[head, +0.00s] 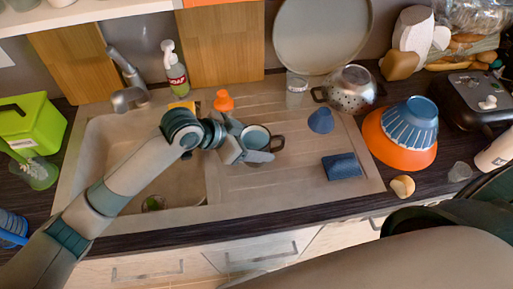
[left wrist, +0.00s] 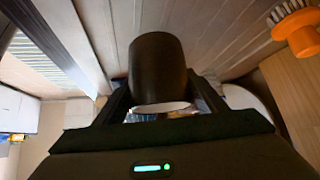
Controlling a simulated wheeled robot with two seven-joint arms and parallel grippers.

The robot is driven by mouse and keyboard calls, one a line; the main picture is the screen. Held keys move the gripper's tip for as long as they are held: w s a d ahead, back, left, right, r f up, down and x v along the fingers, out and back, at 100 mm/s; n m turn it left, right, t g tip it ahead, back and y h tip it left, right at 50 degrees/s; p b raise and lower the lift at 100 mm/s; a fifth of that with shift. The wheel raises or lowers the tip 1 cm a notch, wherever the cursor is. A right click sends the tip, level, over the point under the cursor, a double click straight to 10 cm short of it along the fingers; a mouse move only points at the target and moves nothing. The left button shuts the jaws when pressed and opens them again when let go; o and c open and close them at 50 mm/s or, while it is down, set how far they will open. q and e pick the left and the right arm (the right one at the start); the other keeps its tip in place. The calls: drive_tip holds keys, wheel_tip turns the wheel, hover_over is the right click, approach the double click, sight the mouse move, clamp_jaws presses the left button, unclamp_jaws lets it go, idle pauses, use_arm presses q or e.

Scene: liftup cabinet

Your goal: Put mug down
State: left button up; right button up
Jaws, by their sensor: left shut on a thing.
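The mug (head: 257,137) is dark outside with a teal inside, and its opening and handle show in the head view. My left gripper (head: 256,156) is shut on the mug over the ribbed drainboard, right of the sink basin. In the left wrist view the mug (left wrist: 157,65) is a dark cylinder between the two fingers. I cannot tell whether its base touches the drainboard. My right gripper is not in view.
The sink basin (head: 110,165) lies to the left. An orange brush (head: 223,101) is behind the mug. A blue sponge (head: 342,166), blue cone-shaped item (head: 321,121), glass (head: 296,88) and colander (head: 350,90) stand to the right. The front drainboard is clear.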

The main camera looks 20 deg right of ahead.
use_arm(q)
drive_tip(key=shift+d, duration=0.1)
wheel_tip(320, 180, down, 3)
drive_tip(key=shift+r+p, duration=0.2)
drive_tip(key=shift+p, duration=0.65)
drive_tip(key=shift+f, duration=0.6)
drive_tip(key=shift+f, duration=0.15)
drive_tip(key=o, duration=1.7)
drive_tip(key=shift+f, duration=0.1)
drive_tip(key=shift+o, duration=0.2)
